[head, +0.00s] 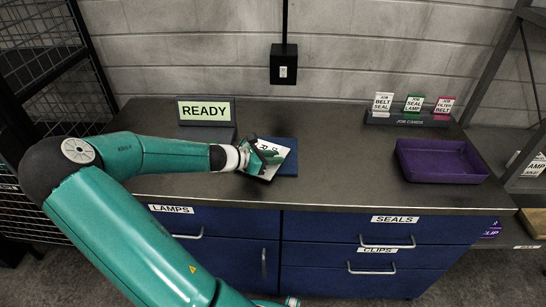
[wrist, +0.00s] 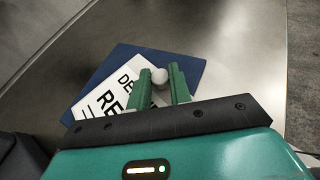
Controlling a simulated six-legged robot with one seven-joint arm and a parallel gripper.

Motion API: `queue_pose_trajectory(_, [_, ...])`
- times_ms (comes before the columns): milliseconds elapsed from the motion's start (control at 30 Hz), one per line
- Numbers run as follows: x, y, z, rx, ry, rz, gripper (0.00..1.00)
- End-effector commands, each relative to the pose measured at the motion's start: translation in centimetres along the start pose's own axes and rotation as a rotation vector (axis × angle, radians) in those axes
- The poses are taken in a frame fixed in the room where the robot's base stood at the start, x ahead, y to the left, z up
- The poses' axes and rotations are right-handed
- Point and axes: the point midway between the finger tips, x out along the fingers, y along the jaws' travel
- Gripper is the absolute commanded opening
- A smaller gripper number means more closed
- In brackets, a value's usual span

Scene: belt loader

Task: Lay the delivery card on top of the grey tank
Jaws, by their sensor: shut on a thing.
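The delivery card (head: 270,168) is white with black print. In the wrist view the card (wrist: 110,98) shows partly, with the letters "DE" and "RE" readable and a round white knob (wrist: 159,76) at its right. My gripper (head: 265,155) is at the card; in the wrist view its green fingers (wrist: 160,80) stand on both sides of the knob and are shut on it. The card is over a dark blue pad (head: 289,158); I cannot tell whether it touches the pad. The fingers hide part of the card. I see no grey tank in either view.
A READY sign (head: 205,111) stands at the back left of the dark counter (head: 330,150). A purple tray (head: 442,178) lies at the right. A job card rack (head: 407,120) stands behind it. The counter between pad and tray is clear.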

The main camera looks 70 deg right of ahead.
Motion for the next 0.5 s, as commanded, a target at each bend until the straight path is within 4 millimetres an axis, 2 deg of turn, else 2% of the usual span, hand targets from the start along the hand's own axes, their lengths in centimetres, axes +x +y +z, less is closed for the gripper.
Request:
queue_pose_trajectory(33, [0.03, -0.01, -0.03, 0.0, 0.0, 0.0, 0.26])
queue_pose_trajectory(100, [0.02, -0.01, -0.02, 0.0, 0.0, 0.0, 0.4])
queue_pose_trajectory(133, [0.02, -0.01, -0.01, 0.0, 0.0, 0.0, 0.42])
queue_pose_trajectory(500, [-0.49, 0.04, 0.16, 0.0, 0.0, 0.001, 0.42])
